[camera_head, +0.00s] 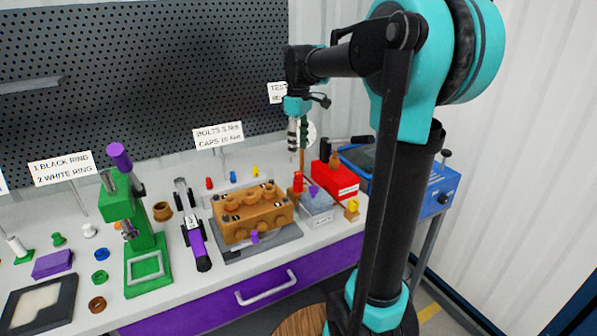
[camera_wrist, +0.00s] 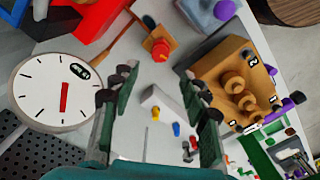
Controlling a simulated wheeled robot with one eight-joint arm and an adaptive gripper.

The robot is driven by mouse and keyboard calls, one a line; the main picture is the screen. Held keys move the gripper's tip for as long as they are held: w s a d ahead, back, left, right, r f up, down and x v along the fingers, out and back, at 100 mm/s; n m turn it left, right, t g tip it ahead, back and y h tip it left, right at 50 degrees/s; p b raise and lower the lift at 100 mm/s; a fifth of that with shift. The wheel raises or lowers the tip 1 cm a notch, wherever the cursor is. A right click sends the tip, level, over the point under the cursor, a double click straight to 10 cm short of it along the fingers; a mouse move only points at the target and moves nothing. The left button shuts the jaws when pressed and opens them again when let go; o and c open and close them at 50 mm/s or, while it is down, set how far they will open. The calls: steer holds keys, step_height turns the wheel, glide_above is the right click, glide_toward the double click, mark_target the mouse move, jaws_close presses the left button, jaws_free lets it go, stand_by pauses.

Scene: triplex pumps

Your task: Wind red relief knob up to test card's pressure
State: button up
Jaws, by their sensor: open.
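The red relief knob (camera_head: 298,182) stands upright on a small brown block at the right part of the bench. In the wrist view the red knob (camera_wrist: 160,50) shows on its orange block, beyond and between the fingertips. My gripper (camera_head: 298,148) points down above the knob, open and empty; its green fingers (camera_wrist: 160,76) are spread apart and do not touch the knob. A round white gauge (camera_wrist: 50,92) with a red needle is at left in the wrist view; in the head view it is partly behind my gripper. The test card (camera_head: 277,92) is mostly hidden by my arm.
An orange pump block (camera_head: 250,212) sits left of the knob. A red box (camera_head: 334,184), a grey tray (camera_head: 318,212) and a blue machine (camera_head: 430,195) stand to the right. A green press (camera_head: 140,235) and several small parts occupy the left. A pegboard backs the bench.

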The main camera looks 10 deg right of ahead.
mark_target(299, 173)
step_height(299, 173, down, 10)
steer(key=shift+r, duration=0.25)
jaws_close()
stand_by(0.4)
